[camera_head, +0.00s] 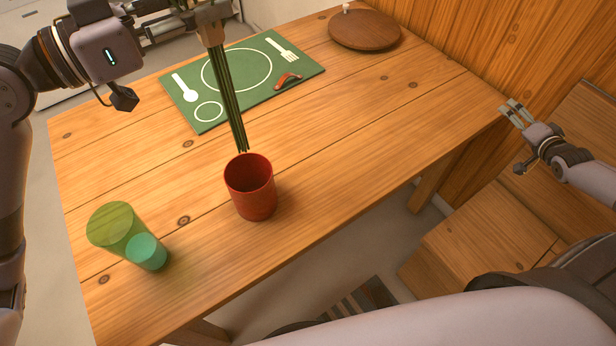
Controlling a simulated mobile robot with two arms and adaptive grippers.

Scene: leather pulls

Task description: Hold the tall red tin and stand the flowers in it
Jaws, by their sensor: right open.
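The tall red tin (262,200) stands upright on the wooden table, its mouth open and dark inside. The flowers (231,95) show only as a bundle of dark green stems; their heads are out of view above the top edge. My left gripper (211,22) is at the top of the picture, shut on the stems, which hang down slightly tilted. The stem ends show at the tin's far rim; I cannot tell whether they touch it. My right gripper (515,113) is open and empty, off the table's right side, well away from the tin.
A green translucent cup (110,222) and a teal piece (147,251) are left of the tin. A green placemat (290,67) with a red curved thing (287,80) lies behind. A round wooden board (364,31) is farther back. The table (350,150) is clear right of the tin.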

